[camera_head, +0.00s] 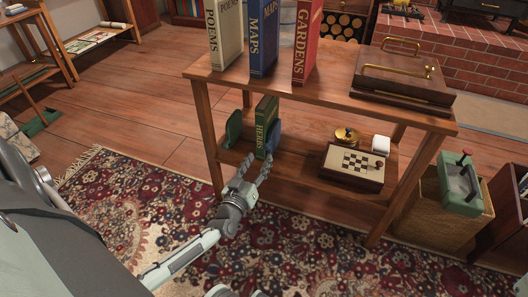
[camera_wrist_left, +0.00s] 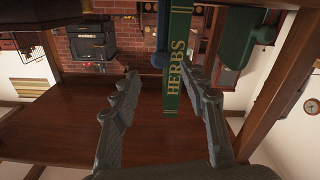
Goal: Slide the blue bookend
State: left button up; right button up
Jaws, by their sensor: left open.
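The blue bookend (camera_head: 273,139) stands on the lower shelf against the right side of the green HERBS book (camera_head: 264,122), which partly hides it. In the left wrist view, the blue bookend (camera_wrist_left: 159,60) shows as a narrow blue piece left of the HERBS book (camera_wrist_left: 178,72). My left gripper (camera_head: 255,170) is open and empty at the shelf's front, just before the book and blue bookend. In the left wrist view, its spread fingers (camera_wrist_left: 161,80) point toward them. My right gripper is not in view.
The lower shelf (camera_head: 290,180) has free room right of the blue bookend, up to a chessboard box (camera_head: 352,166), a brass item (camera_head: 346,136) and a white roll (camera_head: 381,144). The top shelf (camera_head: 330,91) overhangs it, with a front leg (camera_head: 209,150) at left.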

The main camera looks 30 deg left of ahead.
aim_at(266, 148)
pick_arm(q)
jog(key=shift+b+x, duration=0.4)
jog(key=shift+x, duration=1.8)
jog(key=shift+c, duration=0.6)
grip_shut()
jog(key=shift+d, duration=0.1)
